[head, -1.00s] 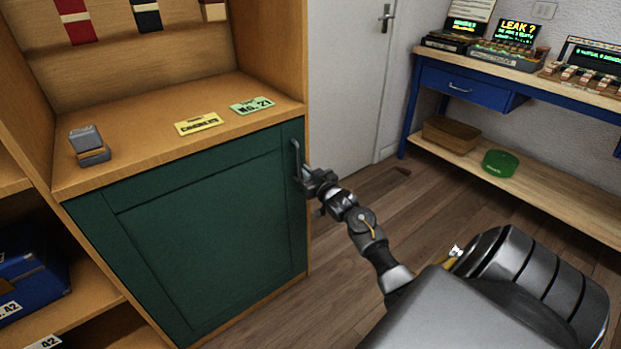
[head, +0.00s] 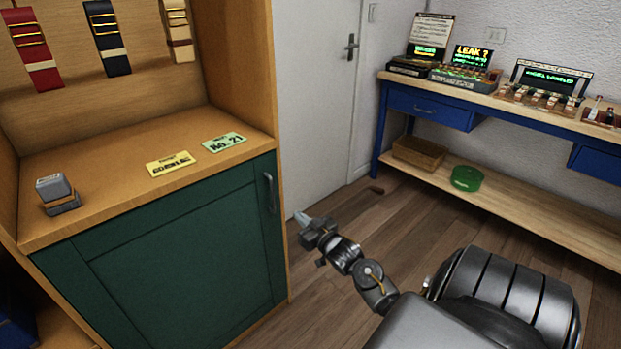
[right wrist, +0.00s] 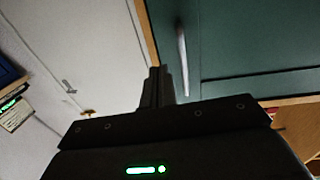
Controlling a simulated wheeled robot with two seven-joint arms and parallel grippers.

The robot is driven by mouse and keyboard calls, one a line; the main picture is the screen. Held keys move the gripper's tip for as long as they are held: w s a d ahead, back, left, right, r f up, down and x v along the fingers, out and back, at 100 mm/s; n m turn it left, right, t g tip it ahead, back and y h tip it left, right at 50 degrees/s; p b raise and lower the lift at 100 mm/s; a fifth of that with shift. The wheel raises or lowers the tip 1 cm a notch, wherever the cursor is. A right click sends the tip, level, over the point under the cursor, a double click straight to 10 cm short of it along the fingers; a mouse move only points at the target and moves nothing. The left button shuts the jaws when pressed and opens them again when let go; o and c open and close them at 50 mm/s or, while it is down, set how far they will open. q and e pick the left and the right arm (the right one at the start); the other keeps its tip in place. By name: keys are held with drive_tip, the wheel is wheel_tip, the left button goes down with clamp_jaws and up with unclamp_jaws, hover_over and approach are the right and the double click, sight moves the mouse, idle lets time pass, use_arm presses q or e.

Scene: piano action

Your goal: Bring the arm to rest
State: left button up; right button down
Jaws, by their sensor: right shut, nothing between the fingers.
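My right gripper (head: 303,219) is shut and empty. In the head view it shows just right of the green cabinet door (head: 180,250), below and to the right of the door's grey handle (head: 269,193). It is apart from the handle. In the right wrist view the closed fingers (right wrist: 157,88) point up the picture, with the handle (right wrist: 183,52) to their right on the green door (right wrist: 245,40). The door looks shut. My left gripper is in neither view.
The cabinet top holds a grey stamp-like block (head: 57,194), a yellow card (head: 170,164) and a green card (head: 223,142). A blue workbench (head: 430,110) with small displays stands at the right; a basket (head: 419,152) and green round tin (head: 466,178) are on its shelf. Wooden floor (head: 345,215) lies between.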

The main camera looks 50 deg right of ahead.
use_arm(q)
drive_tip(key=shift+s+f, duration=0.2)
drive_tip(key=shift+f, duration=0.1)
use_arm(e)
drive_tip(key=shift+s+a, duration=0.2)
drive_tip(key=shift+s, duration=1.6)
